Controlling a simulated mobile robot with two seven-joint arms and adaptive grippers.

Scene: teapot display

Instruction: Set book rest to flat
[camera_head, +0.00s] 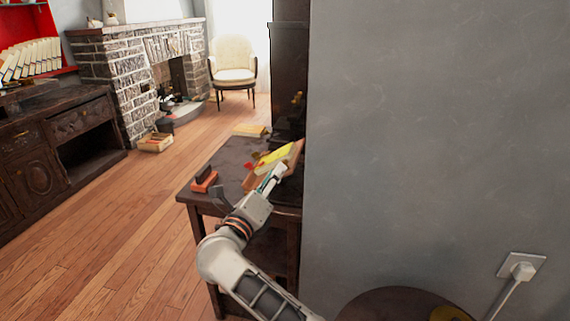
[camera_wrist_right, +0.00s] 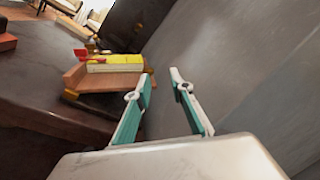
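The wooden book rest (camera_head: 292,157) stands on the dark table, tilted up, with a yellow book (camera_head: 272,158) leaning on it. In the right wrist view the book rest (camera_wrist_right: 108,81) and the yellow book (camera_wrist_right: 115,63) lie ahead and left of the fingers. My right gripper (camera_head: 275,172) is at the near side of the rest in the head view and covers part of it. In the right wrist view my right gripper (camera_wrist_right: 160,80) has its fingers apart with nothing between them. My left gripper is in neither view.
The dark table (camera_head: 232,155) stands against the grey wall (camera_head: 440,120), close to my right gripper. A red-and-black object (camera_head: 204,181) sits near its left corner. A round dark stool or table (camera_head: 385,305) is at the bottom. Wooden floor (camera_head: 110,225) is open to the left.

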